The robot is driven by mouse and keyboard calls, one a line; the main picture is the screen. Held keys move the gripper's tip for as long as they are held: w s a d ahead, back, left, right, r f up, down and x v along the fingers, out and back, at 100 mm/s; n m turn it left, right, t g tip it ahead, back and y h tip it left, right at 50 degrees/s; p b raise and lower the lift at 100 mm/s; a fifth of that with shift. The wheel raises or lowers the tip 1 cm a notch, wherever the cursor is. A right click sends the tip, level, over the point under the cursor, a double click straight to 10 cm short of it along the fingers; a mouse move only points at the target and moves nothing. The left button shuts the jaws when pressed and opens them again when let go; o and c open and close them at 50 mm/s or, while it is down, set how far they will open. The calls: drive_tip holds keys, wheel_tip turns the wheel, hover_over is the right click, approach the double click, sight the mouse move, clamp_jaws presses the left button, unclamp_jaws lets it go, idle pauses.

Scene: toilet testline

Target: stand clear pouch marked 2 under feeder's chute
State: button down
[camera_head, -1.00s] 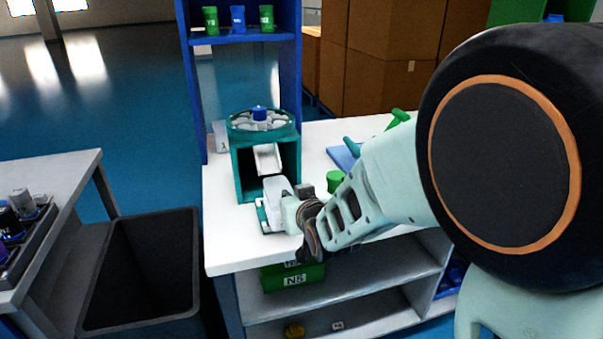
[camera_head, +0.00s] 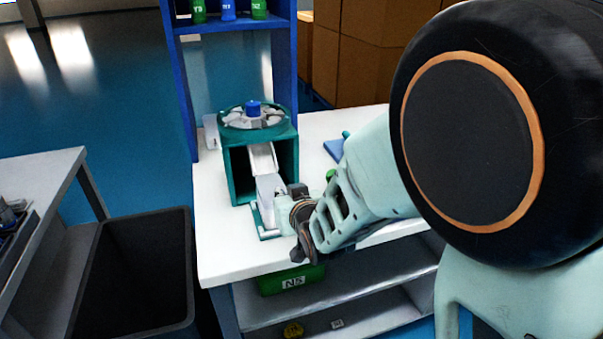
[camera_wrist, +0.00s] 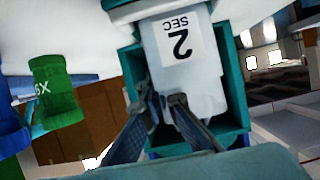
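The clear pouch (camera_head: 268,187) is whitish and translucent, just below the front end of the feeder's white chute (camera_head: 262,157). The feeder (camera_head: 238,170) is a teal open-fronted box with a round wheel on top, standing on the white table. In the wrist view the pouch (camera_wrist: 205,88) shows a label "2 SEC" upside down, with the feeder's teal frame behind it. My gripper (camera_wrist: 166,100) has its fingertips close together at the pouch's edge and appears shut on it. In the head view my gripper is just right of the pouch, above a teal base plate (camera_head: 266,233). Contact with the plate is unclear.
A blue shelf (camera_head: 230,28) with green and blue containers stands behind the feeder. A dark bin (camera_head: 135,270) stands left of the table. The table's front left is clear.

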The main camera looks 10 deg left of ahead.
drive_tip(key=shift+s, duration=0.1)
drive_tip(key=shift+f, duration=0.1)
drive_tip(key=c, duration=2.2)
unclamp_jaws()
drive_tip(key=shift+o, duration=0.2)
drive_tip(key=shift+r, duration=0.25)
